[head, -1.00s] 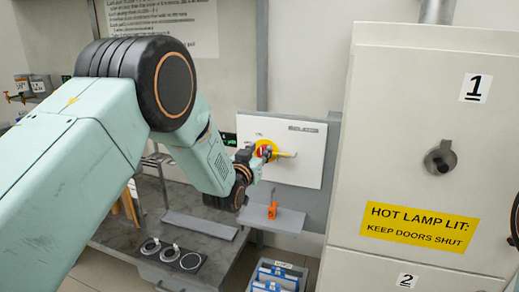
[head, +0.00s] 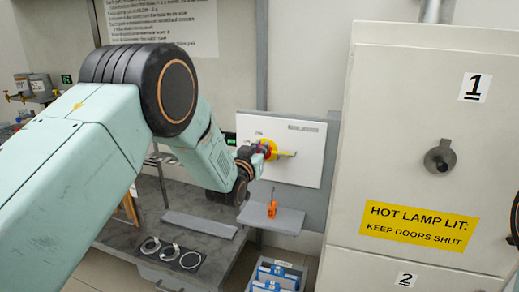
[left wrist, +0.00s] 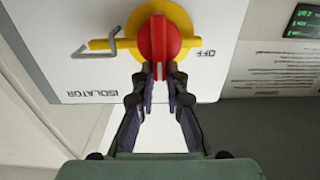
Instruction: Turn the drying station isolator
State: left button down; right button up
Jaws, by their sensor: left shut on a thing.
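The isolator is a white panel (head: 304,158) on the wall, with a yellow round plate and a red handle. In the left wrist view the red handle (left wrist: 159,40) stands in front of the yellow plate (left wrist: 188,22). The words ISOLATOR and OFF show upside down on the panel (left wrist: 75,65). A yellow arm with a bent grey hasp sticks out beside the plate. My left gripper (left wrist: 158,78) is shut on the near end of the red handle. In the head view my left gripper (head: 262,152) is at the plate and partly hides it.
A grey shelf (head: 288,219) with an orange padlock (head: 272,209) is below the panel. A large cabinet (head: 423,120) with a HOT LAMP LIT sign stands at the right. A bench (head: 150,222) is at the lower left, and a crate with blue things (head: 277,277) sits low.

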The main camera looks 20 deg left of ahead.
pick_arm(q)
jog(key=shift+f, duration=0.15)
dwell(0.6)
jog(key=shift+a+f+n+b, duration=0.5)
jog(key=shift+n+b, duration=0.35)
jog(key=shift+n, duration=2.1)
jog(key=shift+a+f+n+b, duration=0.45)
jog(key=shift+n+b, duration=0.35)
jog(key=shift+n, duration=2.1)
jog(key=shift+a+f+n+b, duration=0.5)
jog(key=shift+n+b, duration=0.35)
jog(key=shift+n, duration=2.1)
jog(key=shift+d+n, duration=0.1)
jog(key=shift+n, duration=0.2)
jog(key=c, duration=1.4)
grip_release()
jog(key=shift+r, duration=0.1)
